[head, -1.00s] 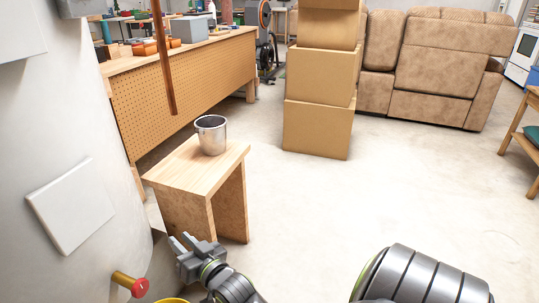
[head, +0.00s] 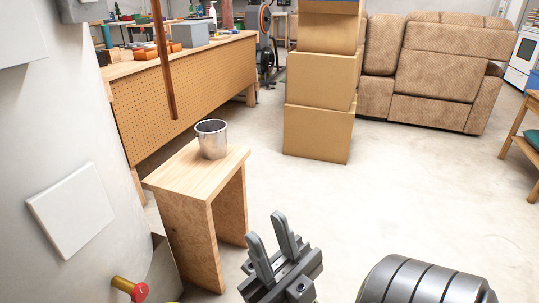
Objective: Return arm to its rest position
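My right gripper (head: 264,228) is at the bottom centre of the head view. Its two grey fingers point up and stand apart, with nothing visible between them. It is in front of and to the right of a small wooden stool (head: 196,170), apart from it in the picture. A silver metal cup (head: 211,140) stands upright on the stool's top. A thick grey segmented link of my own arm shows at the bottom right. My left gripper is out of view.
A pegboard-fronted workbench (head: 190,90) stands behind the stool. Stacked cardboard boxes (head: 318,132) and a brown recliner sofa (head: 435,70) are farther back. The floor at centre right is clear.

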